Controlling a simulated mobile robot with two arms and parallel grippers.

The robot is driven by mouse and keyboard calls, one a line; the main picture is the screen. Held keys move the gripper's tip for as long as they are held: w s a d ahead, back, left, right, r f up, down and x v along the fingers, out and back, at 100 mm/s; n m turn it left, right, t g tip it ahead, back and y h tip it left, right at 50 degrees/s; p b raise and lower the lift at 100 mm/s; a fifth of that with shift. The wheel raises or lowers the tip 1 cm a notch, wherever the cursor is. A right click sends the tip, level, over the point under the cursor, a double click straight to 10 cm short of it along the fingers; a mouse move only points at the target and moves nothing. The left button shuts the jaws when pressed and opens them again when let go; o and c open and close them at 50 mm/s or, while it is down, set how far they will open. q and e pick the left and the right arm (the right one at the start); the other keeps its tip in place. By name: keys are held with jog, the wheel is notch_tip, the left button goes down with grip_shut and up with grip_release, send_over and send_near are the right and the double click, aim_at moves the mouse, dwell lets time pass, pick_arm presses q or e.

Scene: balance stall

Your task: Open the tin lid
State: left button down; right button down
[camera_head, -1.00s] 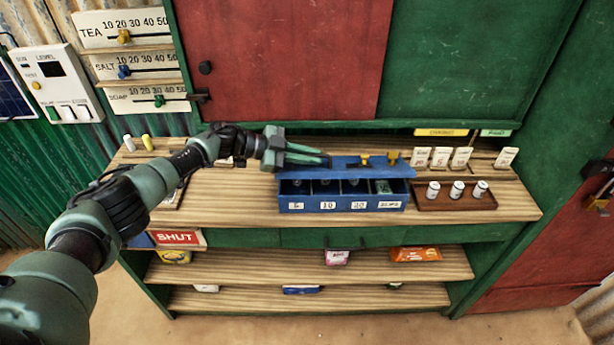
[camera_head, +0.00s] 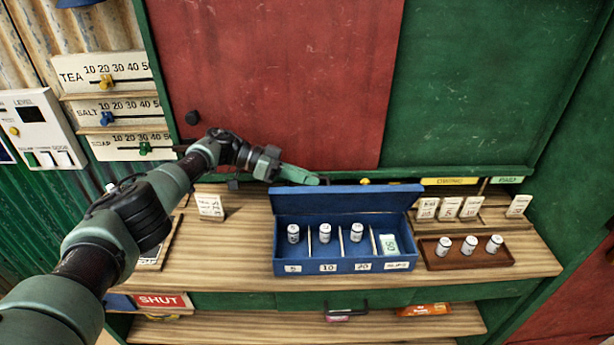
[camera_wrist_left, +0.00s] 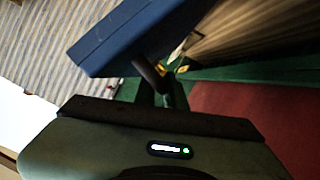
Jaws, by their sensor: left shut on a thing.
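The blue tin (camera_head: 335,266) sits on the wooden counter with its compartments facing me. Its blue lid (camera_head: 350,201) stands raised, roughly upright, along the back edge. Inside are white cylinders (camera_head: 325,234) in three compartments and a pale slip marked 50 (camera_head: 389,244) in the right one. My left gripper (camera_head: 318,181) reaches the lid's top left from behind and is shut on it; the exact grip is partly hidden. In the left wrist view the dark fingers (camera_wrist_left: 152,80) meet the blue lid (camera_wrist_left: 135,36). My right gripper is out of view.
A brown tray (camera_head: 432,262) with three white cylinders stands right of the tin. White cards (camera_head: 460,208) stand behind it. Another card (camera_head: 209,206) stands left of the tin. The red panel (camera_head: 270,80) rises behind my arm.

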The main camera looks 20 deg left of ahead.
pick_arm(q)
jog(key=shift+w, duration=0.1)
dwell(0.4)
jog(key=c, duration=1.8)
grip_release()
jog(key=shift+o, duration=0.2)
jog(key=shift+r, duration=0.3)
notch_tip(320, 180, up, 19)
jog(key=b, duration=0.2)
jog(key=shift+r+b, duration=0.15)
jog(key=shift+b, duration=0.25)
